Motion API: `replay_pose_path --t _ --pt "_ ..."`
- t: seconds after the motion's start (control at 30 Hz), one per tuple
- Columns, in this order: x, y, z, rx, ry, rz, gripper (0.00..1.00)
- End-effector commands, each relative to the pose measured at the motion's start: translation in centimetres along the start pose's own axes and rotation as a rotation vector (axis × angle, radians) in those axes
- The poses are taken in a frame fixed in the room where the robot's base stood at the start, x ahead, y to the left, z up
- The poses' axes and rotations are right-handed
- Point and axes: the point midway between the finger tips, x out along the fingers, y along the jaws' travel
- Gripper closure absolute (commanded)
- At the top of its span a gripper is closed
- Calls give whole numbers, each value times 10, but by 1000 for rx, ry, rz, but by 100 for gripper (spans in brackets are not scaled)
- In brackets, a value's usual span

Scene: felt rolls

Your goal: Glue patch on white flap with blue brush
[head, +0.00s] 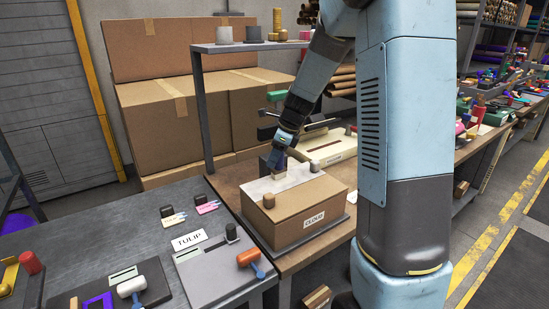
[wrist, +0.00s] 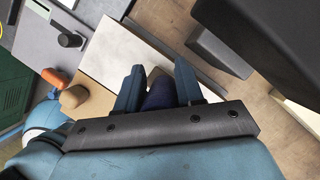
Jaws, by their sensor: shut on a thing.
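A cardboard box (head: 300,222) stands on the brown bench, with a pale white flap (head: 258,188) on top. The white flap (wrist: 112,50) also shows in the wrist view. My gripper (head: 280,158) points down over this flap. In the wrist view my gripper (wrist: 159,88) is shut on a dark blue brush (wrist: 160,95) between its two fingers. The brush's pale lower end (head: 279,176) is at or just above the flap; I cannot tell if it touches. No glue patch can be made out. The brush tip is mostly hidden in the wrist view.
A wooden knob (head: 268,201) and a dark brown block (head: 315,167) sit at the box top. A shelf post (head: 204,110) stands behind.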

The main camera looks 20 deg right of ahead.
Motion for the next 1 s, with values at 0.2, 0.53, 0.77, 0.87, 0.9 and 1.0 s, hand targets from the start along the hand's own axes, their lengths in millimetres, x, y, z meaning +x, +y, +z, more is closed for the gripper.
replay_pose_path --t 0.2,0.53,0.77,0.87,0.9,1.0 --pt "-2 6 -6 0 0 0 94" --pt "-6 19 -19 1 0 -1 94" --pt "-8 26 -25 0 0 0 94" --pt "-8 27 -26 0 0 0 94" --pt "-8 27 -26 0 0 0 94" --pt "-8 27 -26 0 0 1 94"
